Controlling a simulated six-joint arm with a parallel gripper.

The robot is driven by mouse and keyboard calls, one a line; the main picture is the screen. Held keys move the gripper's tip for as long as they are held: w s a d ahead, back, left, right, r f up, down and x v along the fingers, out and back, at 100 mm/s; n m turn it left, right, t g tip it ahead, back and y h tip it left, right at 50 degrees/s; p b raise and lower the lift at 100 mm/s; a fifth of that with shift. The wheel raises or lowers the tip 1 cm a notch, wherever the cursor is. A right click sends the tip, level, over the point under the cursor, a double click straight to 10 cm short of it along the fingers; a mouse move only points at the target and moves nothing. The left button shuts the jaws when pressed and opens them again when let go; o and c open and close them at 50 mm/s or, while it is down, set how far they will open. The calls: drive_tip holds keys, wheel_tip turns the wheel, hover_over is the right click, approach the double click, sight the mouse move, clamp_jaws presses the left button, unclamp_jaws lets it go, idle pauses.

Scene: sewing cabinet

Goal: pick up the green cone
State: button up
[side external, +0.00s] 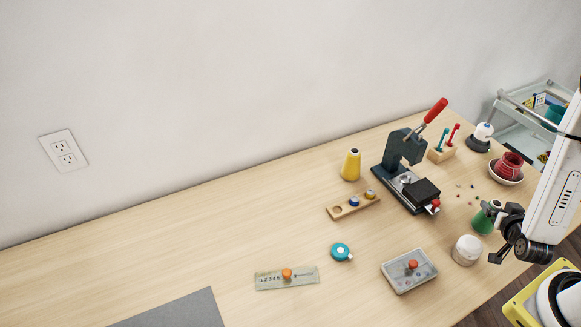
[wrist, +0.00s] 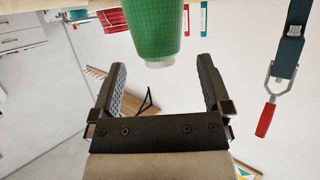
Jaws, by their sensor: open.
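The green cone (side external: 482,222) stands on the light wood table at the right, near the front edge. My gripper (side external: 494,232) is just to its right in the side view, with its jaws apart. In the wrist view the cone (wrist: 157,32) shows at the top centre, cut off by the frame edge. There my gripper (wrist: 162,66) is open and empty, its two fingers spread wider than the cone. The cone lies beyond the fingertips, roughly centred between them. In the side view my gripper stands very close to the cone; I cannot tell whether they touch.
A white round jar (side external: 466,250) stands close in front of the cone. A dark press with a red handle (side external: 405,165) is behind to the left. A clear-lidded box (side external: 409,271) lies front left. The table's left side is mostly clear.

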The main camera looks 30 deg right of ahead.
sight(495, 201)
drive_tip(key=shift+x, duration=2.25)
drive_tip(key=shift+c, duration=0.2)
drive_tip(key=shift+r, duration=0.1)
clamp_jaws()
